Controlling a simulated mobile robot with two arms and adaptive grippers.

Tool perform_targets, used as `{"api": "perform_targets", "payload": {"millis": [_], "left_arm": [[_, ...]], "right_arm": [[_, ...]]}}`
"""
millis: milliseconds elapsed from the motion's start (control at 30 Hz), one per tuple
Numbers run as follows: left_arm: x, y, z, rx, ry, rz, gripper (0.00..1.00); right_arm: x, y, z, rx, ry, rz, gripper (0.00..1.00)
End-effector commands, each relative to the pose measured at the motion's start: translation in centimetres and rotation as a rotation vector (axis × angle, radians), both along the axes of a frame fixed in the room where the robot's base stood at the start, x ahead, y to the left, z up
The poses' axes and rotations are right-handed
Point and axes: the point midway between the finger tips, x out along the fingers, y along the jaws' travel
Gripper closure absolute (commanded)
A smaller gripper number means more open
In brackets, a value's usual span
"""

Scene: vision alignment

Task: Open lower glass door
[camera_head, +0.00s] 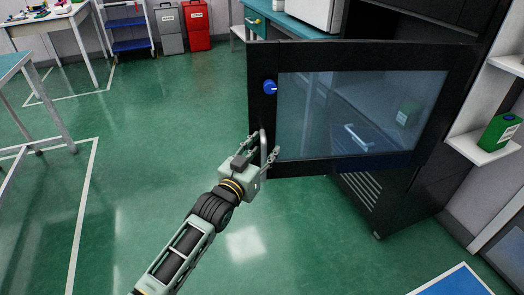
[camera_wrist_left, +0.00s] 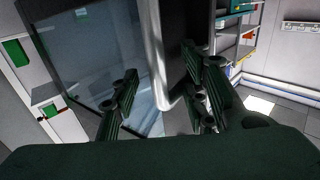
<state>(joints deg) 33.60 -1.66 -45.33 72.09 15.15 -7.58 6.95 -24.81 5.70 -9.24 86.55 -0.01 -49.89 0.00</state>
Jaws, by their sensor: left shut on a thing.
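The lower glass door (camera_head: 372,165) has a black frame around a dark glass pane and stands swung open out from the black cabinet (camera_head: 420,195). A blue round knob (camera_head: 270,87) is on the upper left of its frame. A metal bar handle (camera_head: 263,148) is on the frame's lower left edge. My left gripper (camera_head: 265,152) is at this handle, shut on it. In the left wrist view the handle (camera_wrist_left: 158,60) runs between the two fingers, with the glass pane (camera_wrist_left: 95,60) to the left. My right gripper is not in view.
A shelf (camera_head: 480,148) with a green box (camera_head: 499,131) is at the right. A red bin (camera_head: 196,25) and a grey bin (camera_head: 168,28) stand at the back. The green floor (camera_head: 150,140) left of the door is clear. A table (camera_head: 30,75) stands at far left.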

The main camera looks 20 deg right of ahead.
Motion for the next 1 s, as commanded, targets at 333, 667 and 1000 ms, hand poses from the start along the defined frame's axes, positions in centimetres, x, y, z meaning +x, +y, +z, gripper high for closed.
{"api": "perform_targets", "payload": {"millis": [333,667,1000], "left_arm": [[-2.4,1.5,0.3,-0.005,-0.004,-0.008,0.68],[-6.5,6.5,-0.1,0.000,0.000,0.003,0.68],[-8.7,8.3,-0.1,-0.002,0.001,0.000,0.68]], "right_arm": [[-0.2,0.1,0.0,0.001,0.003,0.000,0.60],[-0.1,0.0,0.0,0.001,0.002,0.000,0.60],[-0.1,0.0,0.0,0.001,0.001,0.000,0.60]]}}
